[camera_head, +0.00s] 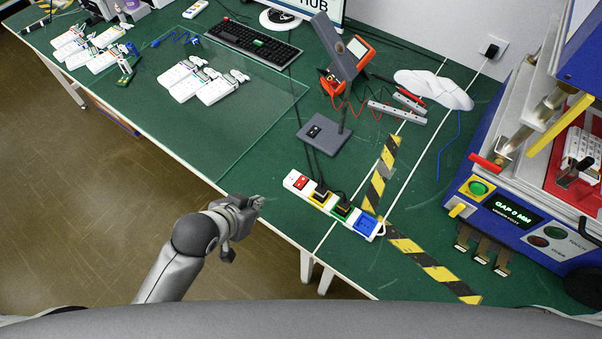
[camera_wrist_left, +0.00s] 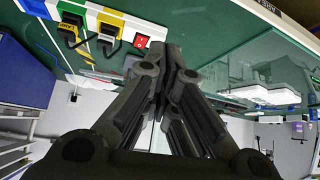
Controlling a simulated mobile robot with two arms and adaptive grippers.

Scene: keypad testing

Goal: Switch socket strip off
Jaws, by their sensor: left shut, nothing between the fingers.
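The white socket strip (camera_head: 333,205) lies on the green table near its front edge, with coloured sockets and black plugs in the middle ones. Its red switch (camera_head: 301,182) is at the strip's left end. In the left wrist view the red switch (camera_wrist_left: 141,42) shows just beyond my fingers, to their left. My left gripper (camera_head: 257,202) is shut and empty, a little left of the strip's switch end and apart from it. It also fills the middle of the left wrist view (camera_wrist_left: 172,65). My right gripper is not in view.
A grey stand (camera_head: 325,135) stands behind the strip. A blue test machine (camera_head: 530,215) is at the right. Yellow-black tape (camera_head: 430,262) marks the table. A glass mat (camera_head: 235,110) with white keypads (camera_head: 215,90) lies at the left. Black cables rise from the plugs.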

